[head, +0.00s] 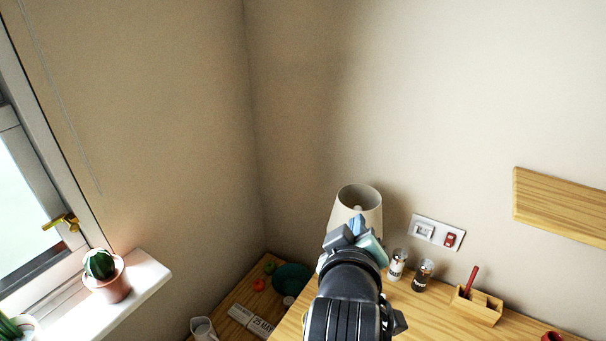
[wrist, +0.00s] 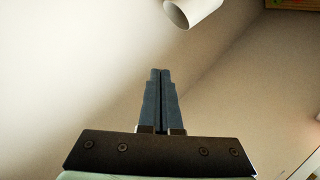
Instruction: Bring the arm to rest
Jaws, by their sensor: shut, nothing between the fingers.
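My gripper (head: 350,232) is raised in the lower middle of the head view, above the wooden counter and in front of a white lamp shade (head: 358,203). The wrist view shows its two dark fingers (wrist: 160,72) pressed together with nothing between them. They point toward the bare wall. In the wrist view a white cylinder-like object (wrist: 192,10) shows at the top edge, apart from the fingertips. My arm hides part of the counter and the lower part of the lamp.
The counter holds two shakers (head: 422,275) and a wooden holder (head: 477,305) on the right. A teal bowl (head: 292,277) sits on a lower surface. A potted cactus (head: 107,276) stands on the left sill. A wooden shelf (head: 560,203) juts from the right wall. The space above the counter is open.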

